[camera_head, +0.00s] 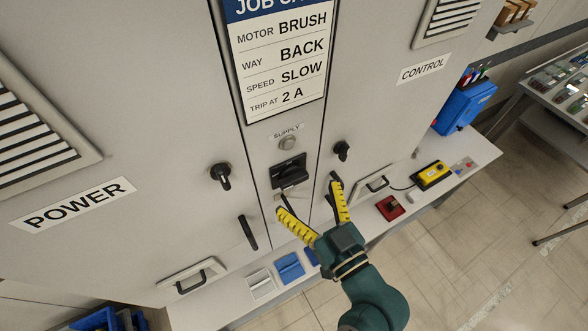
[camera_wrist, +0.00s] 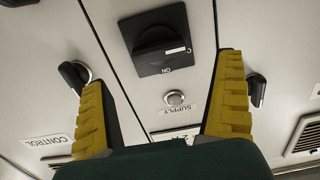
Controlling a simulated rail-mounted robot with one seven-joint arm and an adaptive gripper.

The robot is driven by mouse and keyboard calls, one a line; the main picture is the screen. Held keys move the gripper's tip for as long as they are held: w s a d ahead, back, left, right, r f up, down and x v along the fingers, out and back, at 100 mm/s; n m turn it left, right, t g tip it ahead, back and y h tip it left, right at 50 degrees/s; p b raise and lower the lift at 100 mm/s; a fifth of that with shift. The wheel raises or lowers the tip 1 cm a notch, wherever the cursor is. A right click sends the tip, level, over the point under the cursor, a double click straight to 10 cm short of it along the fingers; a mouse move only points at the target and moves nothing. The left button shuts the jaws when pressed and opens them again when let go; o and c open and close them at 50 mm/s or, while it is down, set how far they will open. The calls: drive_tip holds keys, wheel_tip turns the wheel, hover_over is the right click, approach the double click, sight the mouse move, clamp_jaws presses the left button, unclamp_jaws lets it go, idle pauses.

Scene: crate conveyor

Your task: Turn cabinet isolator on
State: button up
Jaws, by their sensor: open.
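The cabinet isolator (camera_head: 289,171) is a black rotary switch on a square black plate, on the narrow middle panel under the SUPPLY lamp. In the wrist view the isolator (camera_wrist: 160,42) shows upside down. Its knob lies roughly crosswise, with the white mark at the end by an "O"-like letter; "ON" is printed on another side of the plate. My gripper (camera_head: 308,197) is open and empty, in front of and below the isolator in the head view. In the wrist view its yellow fingers (camera_wrist: 155,85) stand apart on either side of the isolator, not touching it.
The round grey SUPPLY lamp (camera_head: 287,142) looks unlit. Black door handles (camera_head: 221,175) (camera_head: 341,150) flank the middle panel.

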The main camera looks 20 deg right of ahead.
sight(296, 182)
drive_tip(key=w, duration=0.2)
drive_tip(key=w+p, duration=0.1)
drive_tip(key=w, duration=0.2)
drive_tip(key=shift+w+a, duration=0.2)
drive_tip(key=shift+w, duration=0.15)
drive_tip(key=c, duration=1.2)
